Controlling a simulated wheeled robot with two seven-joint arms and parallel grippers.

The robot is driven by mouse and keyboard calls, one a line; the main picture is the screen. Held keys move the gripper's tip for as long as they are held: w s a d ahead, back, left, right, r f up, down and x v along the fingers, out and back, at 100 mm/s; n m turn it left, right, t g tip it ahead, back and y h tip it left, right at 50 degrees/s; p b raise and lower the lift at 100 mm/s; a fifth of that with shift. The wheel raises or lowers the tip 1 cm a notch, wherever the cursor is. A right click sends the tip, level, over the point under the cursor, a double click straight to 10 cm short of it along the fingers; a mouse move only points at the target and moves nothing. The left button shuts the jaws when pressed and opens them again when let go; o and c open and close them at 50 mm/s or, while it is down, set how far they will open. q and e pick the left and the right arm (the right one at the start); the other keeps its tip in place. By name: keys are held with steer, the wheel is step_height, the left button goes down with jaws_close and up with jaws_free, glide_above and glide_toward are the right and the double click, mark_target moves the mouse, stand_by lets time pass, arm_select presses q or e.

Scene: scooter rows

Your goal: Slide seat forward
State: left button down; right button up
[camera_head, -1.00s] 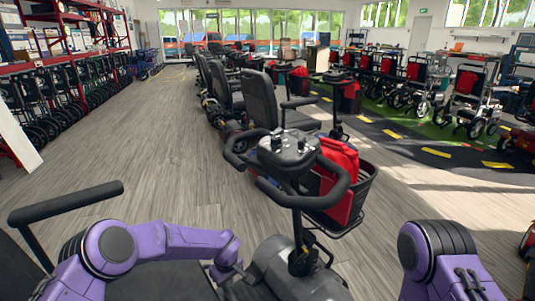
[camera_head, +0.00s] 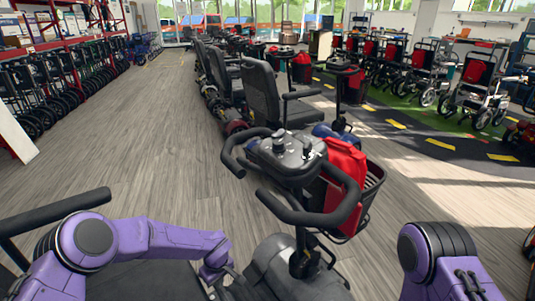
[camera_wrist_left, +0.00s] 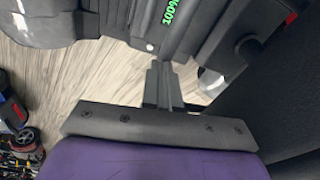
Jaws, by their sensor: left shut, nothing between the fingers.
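The near scooter's black seat shows in part at the lower left of the head view, with a dark surface (camera_head: 140,283) and a padded armrest (camera_head: 55,212). My left gripper (camera_head: 226,287) is low beside it, behind the scooter's tiller and handlebar (camera_head: 300,165). In the left wrist view its fingers (camera_wrist_left: 163,88) are together and empty, pointing at a dark plastic scooter part (camera_wrist_left: 190,35) with green "100%" lettering. A dark surface (camera_wrist_left: 290,95) fills the right side there; I cannot tell if it is the seat. My right gripper is out of view; only its purple arm shows.
A red bag (camera_head: 345,168) sits in the basket beyond the handlebar. A row of scooters with black seats (camera_head: 262,95) stands ahead. Wheelchairs (camera_head: 55,95) line the left shelves. Wood floor (camera_head: 130,140) is clear to the left. Red-bagged walkers (camera_head: 478,75) stand at the right.

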arm_select(q)
steer(key=r+p, duration=0.2)
steer(key=r, duration=0.1)
steer(key=s+r+p, duration=0.1)
steer(key=r, duration=0.1)
steer(key=shift+d+r, duration=0.2)
steer(key=shift+d, duration=0.15)
step_height(320, 180, up, 10)
steer(key=p, duration=0.8)
steer(key=shift+f, duration=0.15)
